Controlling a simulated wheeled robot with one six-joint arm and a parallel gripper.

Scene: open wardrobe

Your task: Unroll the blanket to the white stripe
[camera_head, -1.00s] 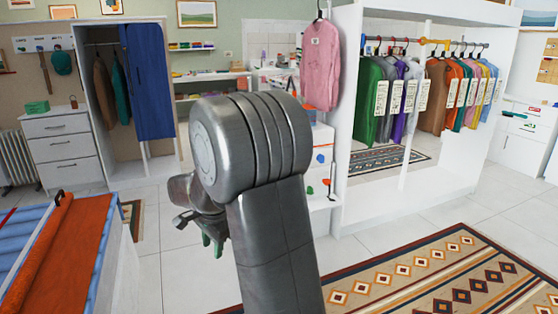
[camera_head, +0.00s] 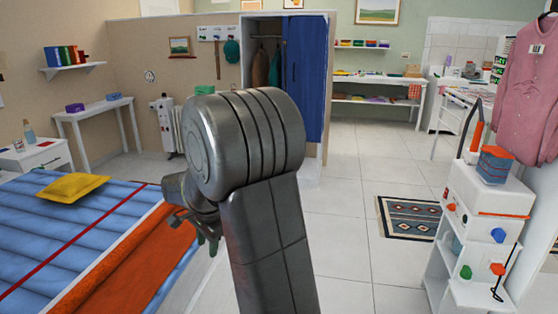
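The orange blanket (camera_head: 152,258) lies along the near right side of the blue bed (camera_head: 60,222), partly cut off by the bottom edge. I cannot tell clearly how much of it is rolled. A white stripe (camera_head: 92,274) runs on the bed along the blanket's left side. A red stripe (camera_head: 75,238) crosses the blue cover further left. My gripper (camera_head: 207,240) hangs beside the bed's right edge, behind my large grey arm link, and appears apart from the blanket. Its fingers are small and partly hidden, so their opening is unclear.
A yellow cushion (camera_head: 73,187) lies on the bed's far part. A white shelf unit (camera_head: 490,210) with small coloured items stands at right, under a pink shirt (camera_head: 530,85). A patterned rug (camera_head: 410,218) lies on the tiled floor, which is clear in the middle.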

